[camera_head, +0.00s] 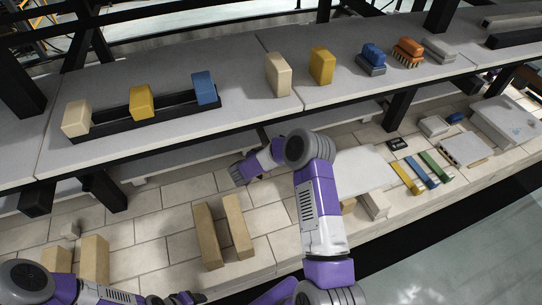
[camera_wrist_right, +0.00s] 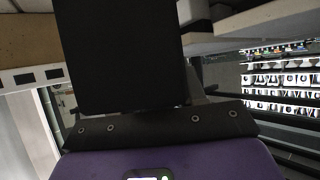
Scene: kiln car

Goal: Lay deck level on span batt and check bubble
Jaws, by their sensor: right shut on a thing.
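A pale slab (camera_head: 362,170), possibly the span batt, lies on the tiled deck behind my right arm, with a short pale block (camera_head: 376,205) at its near edge. I cannot pick out the deck level for certain. Yellow (camera_head: 406,177), blue (camera_head: 422,172) and green (camera_head: 436,166) bars lie right of the slab. My right gripper (camera_head: 238,177) is left of the slab, low over the deck under the shelf edge. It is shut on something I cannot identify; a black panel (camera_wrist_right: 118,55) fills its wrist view. My left gripper (camera_head: 186,299) is at the bottom edge, jaws unclear.
The grey shelf (camera_head: 240,85) above carries coloured blocks, a black tray (camera_head: 150,117) and brushes (camera_head: 408,51). Black posts (camera_head: 400,108) support it.

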